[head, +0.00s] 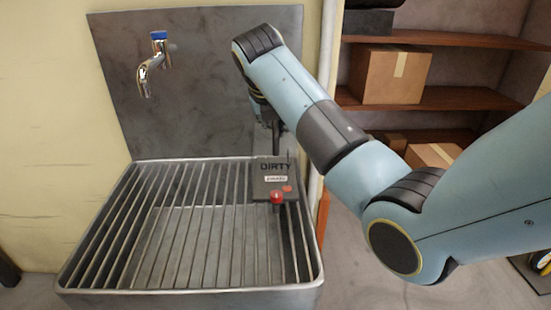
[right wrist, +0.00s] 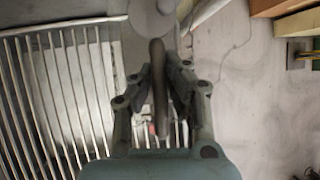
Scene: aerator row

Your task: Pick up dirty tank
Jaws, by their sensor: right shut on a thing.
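The dirty tank (head: 272,185) is a dark grey box marked "DIRTY" with a red knob on its front. It is at the right rear of the metal sink grate, but I cannot tell whether it touches the bars. My right gripper (head: 272,128) is above the tank, partly hidden behind my arm. In the right wrist view, my right gripper (right wrist: 160,85) is shut on the tank's dark curved handle (right wrist: 159,100), which runs between the fingers. The tank's body is mostly hidden there. My left gripper is out of view.
The sink (head: 75,272) has a raised rim and slatted bars, mostly bare. A tap (head: 150,68) with a blue top sticks out from the back panel (head: 115,60). A pale pipe (head: 325,70) stands right of it. Shelves with cardboard boxes (head: 390,74) are at the right.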

